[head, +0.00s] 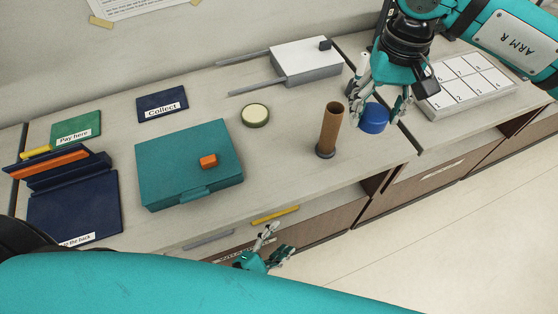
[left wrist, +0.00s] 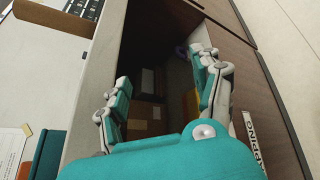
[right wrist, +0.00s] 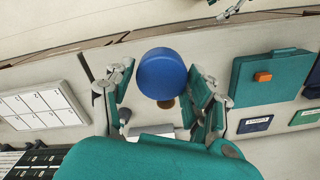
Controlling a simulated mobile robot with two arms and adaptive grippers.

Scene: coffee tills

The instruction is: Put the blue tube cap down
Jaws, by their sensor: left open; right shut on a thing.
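The blue tube cap (head: 374,119) is between the fingers of my right gripper (head: 381,104), which is shut on it. In the head view the cap shows just right of the upright brown tube (head: 331,128), near the counter's front edge. I cannot tell whether the cap touches the counter. In the right wrist view the blue cap (right wrist: 162,73) fills the space between the fingertips and hides most of the tube (right wrist: 166,103). My left gripper (head: 274,243) is open and empty, low in front of the counter. Its fingers (left wrist: 160,92) show spread in the left wrist view.
The counter (head: 285,150) has bare room around the tube. A numbered white board (head: 468,85) lies to the right. A round pale-topped tin (head: 255,115), a teal case (head: 165,175) with an orange block (head: 208,161), and a white box (head: 305,60) stand left and behind.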

